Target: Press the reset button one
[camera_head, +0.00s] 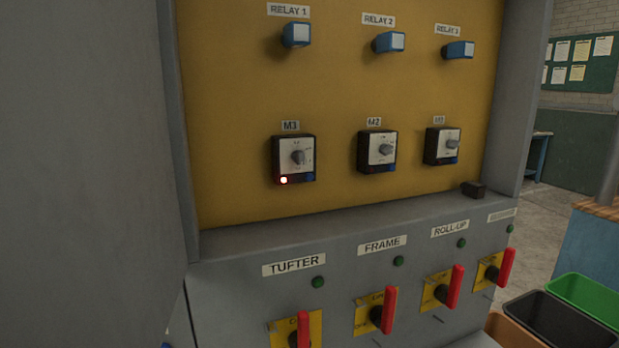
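A yellow back panel (235,110) in a grey cabinet carries two rows of devices. The top row has blue blocks with pale faces: the RELAY 1 block (297,34), the RELAY 2 block (389,42) and a third block (459,50). Below are black units with white dial faces and grey knobs: the M3 unit (278,160), the M2 unit (364,152) and a right unit (430,146) with a blurred label. M3 shows a lit red lamp and a small blue button (310,177). No label reading "reset" is legible. My gripper is not in view.
Red-handled switches on yellow plates line the lower grey face, including the TUFTER switch (303,330) and FRAME switch (388,311). A small black object (473,189) sits on the ledge. A large grey surface (85,170) blocks the left. Bins (585,300) stand at lower right.

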